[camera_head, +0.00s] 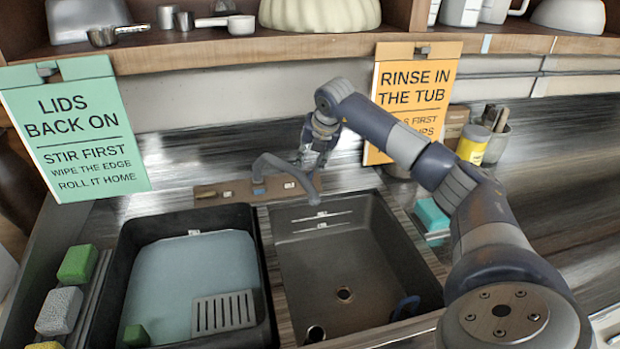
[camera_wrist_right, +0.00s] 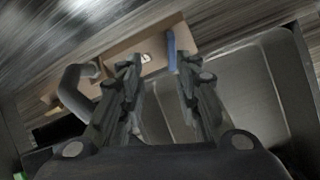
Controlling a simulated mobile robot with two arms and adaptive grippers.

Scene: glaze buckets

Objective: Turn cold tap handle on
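The grey tap spout (camera_head: 285,170) stands on a brown plate (camera_head: 205,194) behind the basins. In the right wrist view, the spout (camera_wrist_right: 78,90) is at the left. A blue upright lever (camera_wrist_right: 171,52), which looks like the cold tap handle, is at the plate's right end. My right gripper (camera_head: 312,150) is beside the spout in the head view, where it hides that end of the tap. Its fingers are open in the wrist view (camera_wrist_right: 157,65). The lever shows between the fingertips, close to the right one; contact cannot be told. My left gripper is not in view.
The right basin (camera_head: 340,270) is empty of water. A black tub (camera_head: 135,230) with pale liquid stands at the left. Sponges lie at the far left. Two signs, green (camera_head: 75,130) and orange (camera_head: 415,95), hang behind. A yellow can (camera_head: 473,144) stands at the right.

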